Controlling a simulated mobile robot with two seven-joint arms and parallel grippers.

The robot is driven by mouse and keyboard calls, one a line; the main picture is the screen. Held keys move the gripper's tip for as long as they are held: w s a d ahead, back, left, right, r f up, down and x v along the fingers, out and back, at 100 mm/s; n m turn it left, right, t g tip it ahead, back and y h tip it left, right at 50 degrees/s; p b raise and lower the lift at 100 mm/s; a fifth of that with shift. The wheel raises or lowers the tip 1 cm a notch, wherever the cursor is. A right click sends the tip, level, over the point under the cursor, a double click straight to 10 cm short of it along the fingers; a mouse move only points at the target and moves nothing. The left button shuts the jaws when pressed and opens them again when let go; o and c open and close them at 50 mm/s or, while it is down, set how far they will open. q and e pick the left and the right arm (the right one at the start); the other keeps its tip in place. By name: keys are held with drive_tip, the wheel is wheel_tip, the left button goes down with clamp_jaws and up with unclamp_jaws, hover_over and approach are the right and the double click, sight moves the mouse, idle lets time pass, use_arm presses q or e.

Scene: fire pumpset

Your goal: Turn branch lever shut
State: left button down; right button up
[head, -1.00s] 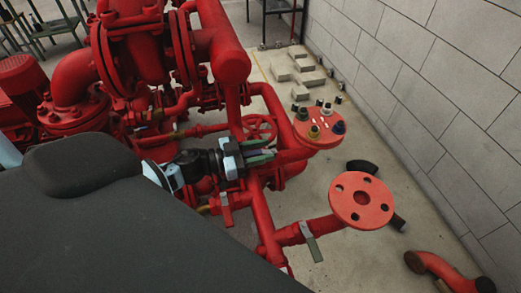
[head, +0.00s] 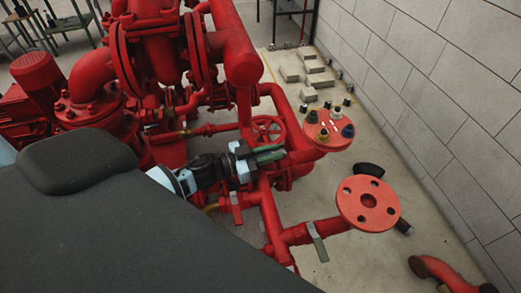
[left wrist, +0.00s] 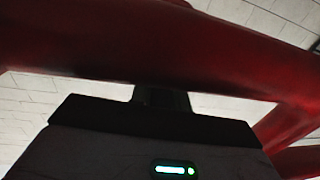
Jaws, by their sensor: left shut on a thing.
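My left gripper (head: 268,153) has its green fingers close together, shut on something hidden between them. It is at the red pipework, just below the red handwheel (head: 268,129) in the head view. A lever with a grey-green handle (head: 318,242) sits on the branch pipe (head: 298,234) that leads to a round flange, and the gripper is apart from it. A second, red lever (head: 236,207) hangs on the pipe just below the gripper. In the left wrist view a thick red pipe (left wrist: 150,42) crosses close in front, and the fingertips are hidden. My right gripper is not in view.
A round red flange (head: 368,202) ends the branch at the right. A capped red flange (head: 327,130) stands above it. Loose fittings and grey blocks (head: 313,66) lie on the floor by the block wall (head: 430,90). Large red pump pipes fill the upper left.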

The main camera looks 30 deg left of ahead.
use_arm(q)
drive_tip(key=c, duration=1.3)
unclamp_jaws()
drive_tip(key=shift+c, duration=0.2)
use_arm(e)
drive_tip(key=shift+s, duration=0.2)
use_arm(q)
drive_tip(key=shift+s, duration=0.1)
drive_tip(key=shift+s+a, duration=0.1)
drive_tip(key=v, duration=0.7)
drive_tip(key=shift+s+b, duration=0.3)
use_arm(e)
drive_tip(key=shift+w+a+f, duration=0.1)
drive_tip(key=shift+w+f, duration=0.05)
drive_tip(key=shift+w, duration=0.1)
